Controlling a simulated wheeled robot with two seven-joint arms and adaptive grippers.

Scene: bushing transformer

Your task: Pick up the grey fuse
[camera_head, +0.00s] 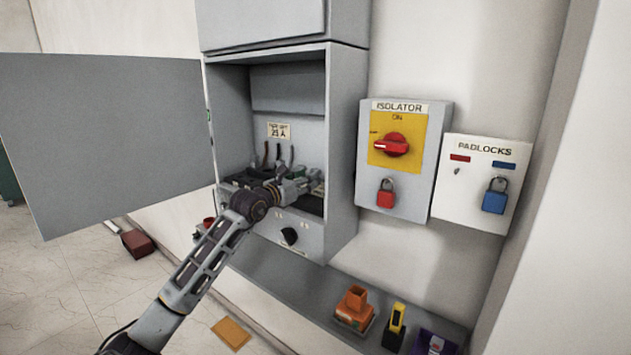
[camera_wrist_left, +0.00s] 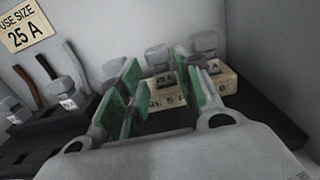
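My left gripper (camera_head: 305,182) reaches into the open grey cabinet (camera_head: 342,160), low near the fuse row. In the left wrist view my left gripper (camera_wrist_left: 158,82) is open, with green pads on both sides. Between and just beyond the pads stands a grey-capped piece (camera_wrist_left: 156,56) by a cream lettered block (camera_wrist_left: 220,84). Another grey-capped piece (camera_wrist_left: 204,42) is behind the right finger. I cannot tell which piece is the grey fuse. The gripper holds nothing that I can see. My right gripper is in neither view.
The cabinet door (camera_head: 105,135) hangs open at left. A label reading 25 A (camera_head: 279,131) is on the back wall. Several grey-capped pieces with dark leads (camera_wrist_left: 62,90) stand left of the gripper. An isolator box (camera_head: 400,155) and padlock board (camera_head: 480,180) are at right. A shelf (camera_head: 290,292) runs below.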

